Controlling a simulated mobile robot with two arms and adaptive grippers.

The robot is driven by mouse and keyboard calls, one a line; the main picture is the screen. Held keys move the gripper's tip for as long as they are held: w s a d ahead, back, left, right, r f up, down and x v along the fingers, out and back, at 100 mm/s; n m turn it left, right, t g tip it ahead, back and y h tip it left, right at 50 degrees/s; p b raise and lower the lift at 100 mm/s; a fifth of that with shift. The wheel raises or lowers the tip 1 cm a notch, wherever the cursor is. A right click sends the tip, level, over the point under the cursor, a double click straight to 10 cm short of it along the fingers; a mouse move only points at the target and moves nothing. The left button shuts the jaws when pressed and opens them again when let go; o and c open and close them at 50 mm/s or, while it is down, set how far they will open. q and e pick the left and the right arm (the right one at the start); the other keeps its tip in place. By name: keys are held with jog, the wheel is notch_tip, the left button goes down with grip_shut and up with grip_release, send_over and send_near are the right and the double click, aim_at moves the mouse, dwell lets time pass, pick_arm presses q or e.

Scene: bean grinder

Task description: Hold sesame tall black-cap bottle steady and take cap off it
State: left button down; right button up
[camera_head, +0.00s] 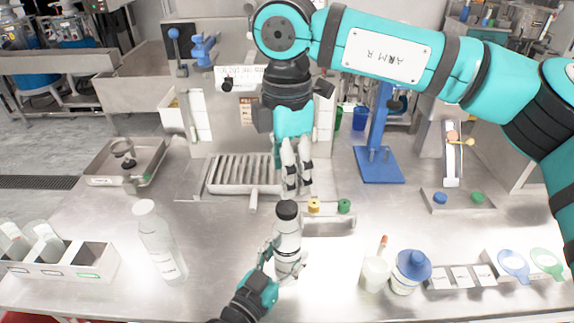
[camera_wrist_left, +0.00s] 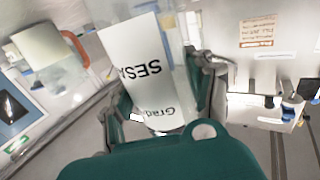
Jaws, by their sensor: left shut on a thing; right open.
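The sesame bottle (camera_head: 289,240) is tall and clear with a white label and a black cap (camera_head: 287,210). It stands upright near the front middle of the steel table, and the cap is on its top. My left gripper (camera_head: 278,255) is shut around the bottle's lower body from the left. In the left wrist view the bottle (camera_wrist_left: 150,75) shows "SESA" on its label between the fingers of my left gripper (camera_wrist_left: 155,110). My right gripper (camera_head: 297,190) points down just above and behind the black cap. It is open and empty, apart from the cap.
A clear bottle (camera_head: 159,245) stands to the left. A white jar with a blue lid (camera_head: 410,271) and a small cup (camera_head: 376,274) stand to the right. Behind are a slatted metal tray (camera_head: 237,176) and a small rack with yellow and green knobs (camera_head: 331,217).

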aim_at(287, 206)
notch_tip(287, 206, down, 8)
jog(key=shift+r, duration=0.15)
jog(key=shift+c, duration=0.2)
